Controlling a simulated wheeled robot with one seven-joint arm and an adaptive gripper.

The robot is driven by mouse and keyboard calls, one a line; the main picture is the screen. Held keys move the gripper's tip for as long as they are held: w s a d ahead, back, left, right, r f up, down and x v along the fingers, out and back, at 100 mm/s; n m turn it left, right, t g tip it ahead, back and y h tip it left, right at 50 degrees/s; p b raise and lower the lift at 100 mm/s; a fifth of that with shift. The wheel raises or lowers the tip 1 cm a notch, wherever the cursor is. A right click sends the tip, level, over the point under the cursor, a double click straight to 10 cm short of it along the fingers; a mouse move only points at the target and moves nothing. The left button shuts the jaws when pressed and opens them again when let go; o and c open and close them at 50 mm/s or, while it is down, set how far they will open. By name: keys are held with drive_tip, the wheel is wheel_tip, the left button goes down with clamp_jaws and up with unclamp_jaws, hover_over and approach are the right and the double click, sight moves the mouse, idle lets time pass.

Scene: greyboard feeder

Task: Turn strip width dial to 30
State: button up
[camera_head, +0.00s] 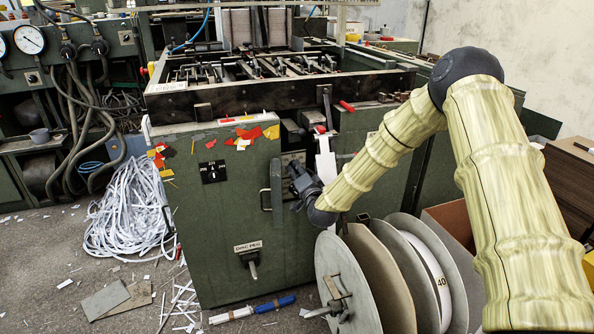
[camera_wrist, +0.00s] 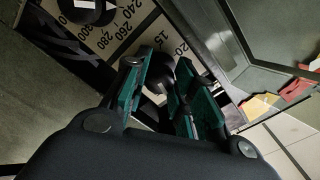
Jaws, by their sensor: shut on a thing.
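My gripper (camera_head: 297,180) is at the small panel on the front of the green machine cabinet (camera_head: 225,210). In the wrist view my gripper (camera_wrist: 168,88) has its green finger pads closed around a dark round knob (camera_wrist: 155,84), which I take to be the strip width dial. The pads and fingers hide most of it. A pale scale plate (camera_wrist: 125,32) behind it carries printed numbers, among them 240, 260, 280 and what looks like 15 and 20. The dial's pointer and its setting cannot be made out. In the head view my gripper covers the dial.
A second black round knob (camera_wrist: 88,10) is at the wrist view's top left. A lever labelled DISC PEG (camera_head: 252,262) and a metal handle (camera_head: 265,199) are on the cabinet. Large grey reels (camera_head: 345,280) stand close below my arm. White strips (camera_head: 128,215) lie on the floor.

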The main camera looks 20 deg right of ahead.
drive_tip(key=shift+f+n+p, duration=0.15)
drive_tip(key=shift+n+p, duration=0.2)
drive_tip(key=shift+n, duration=0.85)
drive_tip(key=o, duration=1)
drive_tip(key=shift+o, duration=0.2)
drive_tip(key=shift+s, duration=0.1)
drive_tip(key=s, duration=1.1)
drive_tip(key=shift+s+d, duration=0.25)
drive_tip(key=shift+s, duration=0.15)
